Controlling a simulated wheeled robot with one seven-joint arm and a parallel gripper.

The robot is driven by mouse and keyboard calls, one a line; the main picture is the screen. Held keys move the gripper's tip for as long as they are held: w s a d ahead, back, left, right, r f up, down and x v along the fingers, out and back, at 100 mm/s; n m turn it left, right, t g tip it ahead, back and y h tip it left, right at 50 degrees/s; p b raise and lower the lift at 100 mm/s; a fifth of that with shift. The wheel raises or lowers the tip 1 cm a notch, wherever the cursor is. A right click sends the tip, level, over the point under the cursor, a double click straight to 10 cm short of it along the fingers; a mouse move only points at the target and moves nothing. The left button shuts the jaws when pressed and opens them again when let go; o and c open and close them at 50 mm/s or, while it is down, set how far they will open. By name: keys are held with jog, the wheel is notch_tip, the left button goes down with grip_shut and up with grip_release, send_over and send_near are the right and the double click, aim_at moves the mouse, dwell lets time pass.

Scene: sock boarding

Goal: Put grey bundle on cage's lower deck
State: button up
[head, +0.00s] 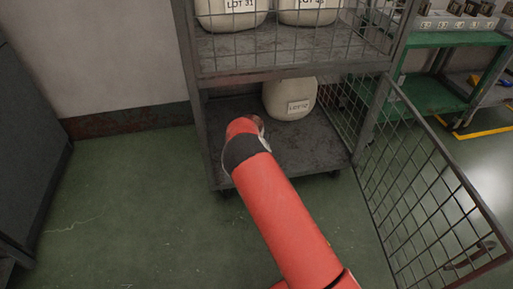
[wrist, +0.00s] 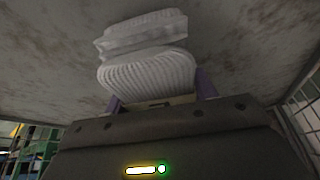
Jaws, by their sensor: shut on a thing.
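The cage (head: 188,85) stands ahead with its mesh door swung open to the right. My red arm reaches in over its lower deck (head: 312,152). The arm hides my gripper and the bundle in the head view. In the wrist view my gripper (wrist: 160,98), with purple fingers, is shut on the grey bundle (wrist: 148,68), a ribbed, folded, pale grey knit. A stained grey surface fills the picture behind the bundle. I cannot tell whether the bundle touches the deck.
A pale sack labelled LOT (head: 288,98) stands at the back of the lower deck. Two similar sacks (head: 232,14) sit on the upper deck. The open mesh door (head: 425,175) stands at the right. A green shelf unit (head: 435,95) is beyond it. The deck's front right looks clear.

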jog(key=shift+f, duration=0.2)
jog(key=o, duration=1.1)
jog(key=shift+c, duration=0.2)
jog(key=shift+r, duration=0.1)
jog(key=shift+r, duration=0.25)
jog(key=p+v, duration=0.2)
jog(key=v, duration=0.9)
jog(key=shift+s+r, duration=0.15)
jog(key=shift+r, duration=0.2)
jog(key=shift+s, duration=0.1)
